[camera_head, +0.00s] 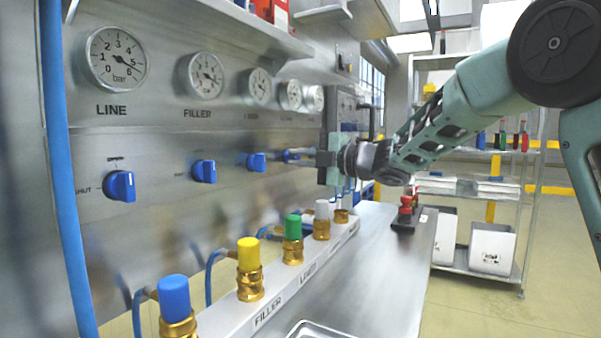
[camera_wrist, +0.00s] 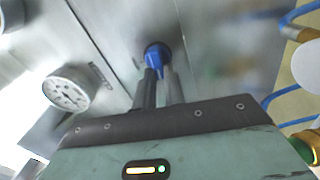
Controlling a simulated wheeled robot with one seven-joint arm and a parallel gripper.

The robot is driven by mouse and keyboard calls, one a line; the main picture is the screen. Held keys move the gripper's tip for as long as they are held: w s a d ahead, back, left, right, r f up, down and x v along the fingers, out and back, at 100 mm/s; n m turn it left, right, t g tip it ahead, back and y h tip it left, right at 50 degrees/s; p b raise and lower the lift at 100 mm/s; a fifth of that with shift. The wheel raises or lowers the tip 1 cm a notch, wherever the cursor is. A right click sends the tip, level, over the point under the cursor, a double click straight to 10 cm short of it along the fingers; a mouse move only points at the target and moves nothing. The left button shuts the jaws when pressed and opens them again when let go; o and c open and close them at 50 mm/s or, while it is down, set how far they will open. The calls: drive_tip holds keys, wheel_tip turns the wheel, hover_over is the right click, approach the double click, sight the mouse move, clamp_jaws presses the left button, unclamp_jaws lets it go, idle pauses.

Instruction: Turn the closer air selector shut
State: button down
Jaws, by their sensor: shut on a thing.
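Blue selector knobs line the steel panel. The one in my grip (camera_head: 288,155) is the fourth along, under the gauges at the far end; I cannot read its label. In the wrist view this blue selector (camera_wrist: 153,56) sits on a dark round base, its handle between my fingertips. My gripper (camera_head: 298,156) reaches the panel from the right, and its fingers (camera_wrist: 157,74) are shut on the handle. The fingers hide part of the knob and its markings, so its exact setting cannot be told.
Nearer selectors sit under LINE (camera_head: 119,186) and FILLER (camera_head: 204,171), with a third (camera_head: 256,162) just left of my gripper. Gauges (camera_head: 116,59) run above. Below, brass fittings with blue (camera_head: 174,296), yellow (camera_head: 249,254) and green caps (camera_head: 293,227) stand on a ledge.

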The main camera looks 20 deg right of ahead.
drive_tip(key=shift+f+n+b, duration=0.25)
drive_tip(key=shift+n+b, duration=0.35)
drive_tip(key=c, duration=1.5)
unclamp_jaws()
drive_tip(key=shift+r, duration=0.1)
drive_tip(key=shift+s, duration=0.1)
drive_tip(key=v, duration=1.7)
drive_tip(key=shift+s+d+r, duration=0.1)
drive_tip(key=shift+d, duration=0.05)
